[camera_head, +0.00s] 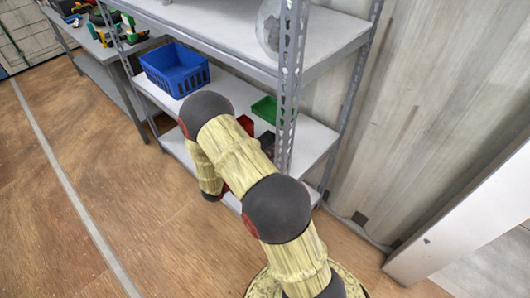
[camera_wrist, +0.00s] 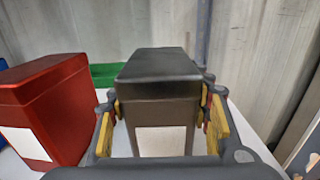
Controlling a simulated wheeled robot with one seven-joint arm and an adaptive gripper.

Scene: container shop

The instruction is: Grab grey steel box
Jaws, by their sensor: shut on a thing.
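The grey steel box (camera_wrist: 158,90) is dark, with a lid and a pale label on its near face. It stands upright in the middle of the wrist view. My gripper (camera_wrist: 161,107) is shut on it, with one yellow-padded finger against each side. In the head view part of a dark box (camera_head: 267,140) shows on the lower shelf, behind my arm. My gripper is hidden there by my arm.
A red box (camera_wrist: 47,105) stands close left of the gripper. Behind is a green bin (camera_head: 264,108). A blue crate (camera_head: 174,72) sits farther left on the shelf (camera_head: 313,142). A perforated metal post (camera_head: 290,85) rises close by my arm.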

